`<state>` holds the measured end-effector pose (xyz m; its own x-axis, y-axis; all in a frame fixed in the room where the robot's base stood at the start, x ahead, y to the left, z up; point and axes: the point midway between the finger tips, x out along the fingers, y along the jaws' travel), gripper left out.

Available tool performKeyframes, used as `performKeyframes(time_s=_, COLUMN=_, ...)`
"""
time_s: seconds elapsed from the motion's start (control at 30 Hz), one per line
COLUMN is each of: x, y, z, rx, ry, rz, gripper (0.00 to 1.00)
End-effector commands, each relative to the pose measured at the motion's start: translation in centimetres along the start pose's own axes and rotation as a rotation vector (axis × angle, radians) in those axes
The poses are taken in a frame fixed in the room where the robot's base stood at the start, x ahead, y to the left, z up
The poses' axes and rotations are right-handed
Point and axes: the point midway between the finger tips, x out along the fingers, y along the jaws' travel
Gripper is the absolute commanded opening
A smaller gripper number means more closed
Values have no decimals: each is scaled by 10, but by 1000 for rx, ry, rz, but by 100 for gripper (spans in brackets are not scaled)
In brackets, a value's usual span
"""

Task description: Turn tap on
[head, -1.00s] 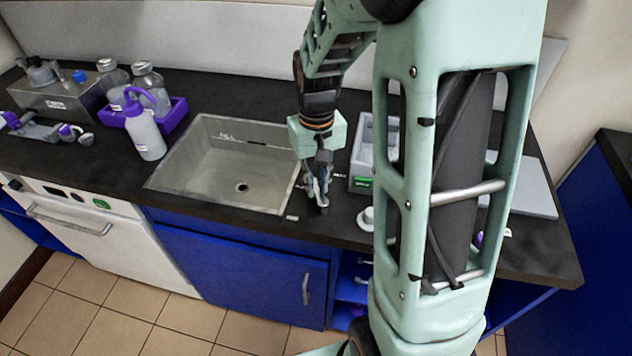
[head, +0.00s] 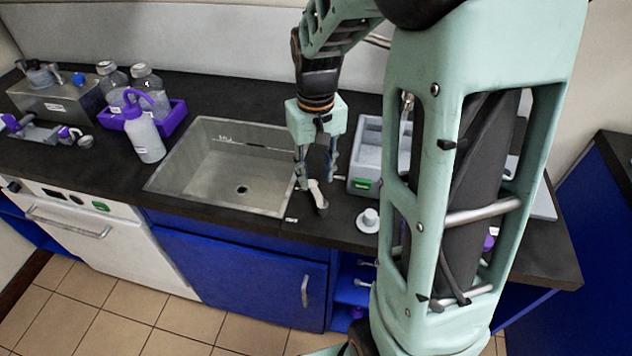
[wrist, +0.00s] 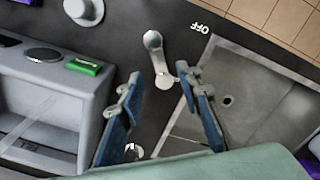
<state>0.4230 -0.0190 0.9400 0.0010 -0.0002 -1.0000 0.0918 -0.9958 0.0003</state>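The tap lever (head: 318,198) is a small pale metal handle on the black counter, just right of the sink (head: 163,181). In the wrist view the lever (wrist: 154,50) has its rounded free end near the counter's front edge, beside a white "OFF" label (wrist: 199,28). My gripper (head: 315,180) is open and empty above the lever. Its two blue fingers also show in the wrist view (wrist: 158,80), spread to either side of the lever's pivot end. I cannot see a gap or contact clearly. The tap's spout is not clearly visible.
A grey box with a green label (head: 364,184) stands close to the gripper's right. A small white round piece (head: 369,219) sits in front of it. A wash bottle (head: 144,135) and a purple tray (head: 176,119) stand left of the sink. The counter's front edge is close.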

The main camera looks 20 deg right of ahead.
Motion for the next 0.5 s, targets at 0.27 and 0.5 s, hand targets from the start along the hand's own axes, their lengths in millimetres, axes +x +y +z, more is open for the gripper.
performKeyframes(time_s=0.27, x=-58, y=0, z=-1, rx=0, ry=4, rz=1, gripper=32)
performKeyframes(time_s=0.5, x=-80, y=0, z=0, rx=0, ry=0, rz=0, gripper=32)
